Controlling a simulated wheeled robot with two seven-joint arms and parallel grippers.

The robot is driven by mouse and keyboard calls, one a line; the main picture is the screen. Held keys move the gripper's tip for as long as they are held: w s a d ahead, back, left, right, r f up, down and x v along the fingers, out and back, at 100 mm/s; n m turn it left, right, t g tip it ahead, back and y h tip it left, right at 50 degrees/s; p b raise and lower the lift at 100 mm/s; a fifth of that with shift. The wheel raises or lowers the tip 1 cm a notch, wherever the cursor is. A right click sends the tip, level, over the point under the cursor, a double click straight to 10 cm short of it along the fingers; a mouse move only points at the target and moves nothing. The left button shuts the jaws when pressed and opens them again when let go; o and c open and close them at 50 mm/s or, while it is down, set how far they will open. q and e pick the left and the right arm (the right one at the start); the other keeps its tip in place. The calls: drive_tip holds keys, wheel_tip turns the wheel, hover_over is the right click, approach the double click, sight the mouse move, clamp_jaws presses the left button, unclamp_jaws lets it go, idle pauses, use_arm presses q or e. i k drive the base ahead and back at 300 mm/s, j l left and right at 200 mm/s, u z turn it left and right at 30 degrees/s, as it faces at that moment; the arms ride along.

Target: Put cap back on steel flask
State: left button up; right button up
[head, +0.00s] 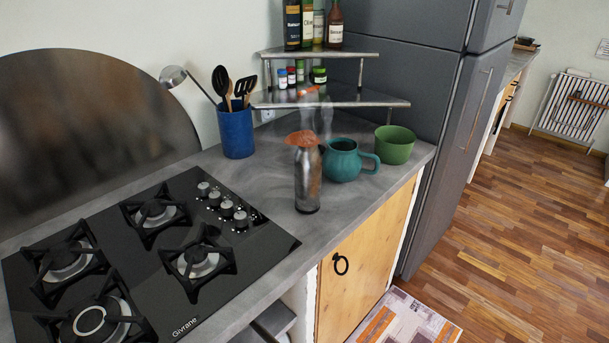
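The steel flask (308,185) stands upright on the grey counter, right of the hob and close to the counter's front edge. An orange shape (301,138) shows at its top; it is blurred, and I cannot tell whether it is the cap or how it sits on the mouth. A smaller orange patch (309,91) shows higher up, in front of the corner shelf, with a pale see-through smear between the two. I cannot tell what these are. Neither my left nor my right gripper can be made out in the head view.
A teal mug (342,161) stands just behind and right of the flask, with a green bowl (395,145) farther right. A blue utensil pot (236,133) stands at the back. The black gas hob (150,248) fills the left. A two-tier shelf (330,102) holds bottles and jars.

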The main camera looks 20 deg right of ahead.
sight(307, 161)
drive_tip(key=l+z, duration=0.15)
drive_tip(key=z, duration=0.25)
drive_tip(key=i+l+z, duration=0.1)
drive_tip(key=z, duration=0.25)
drive_tip(key=l, duration=0.7)
drive_tip(key=i+l, duration=0.1)
drive_tip(key=l, duration=0.55)
drive_tip(key=l+z, duration=0.1)
drive_tip(key=l, duration=0.6)
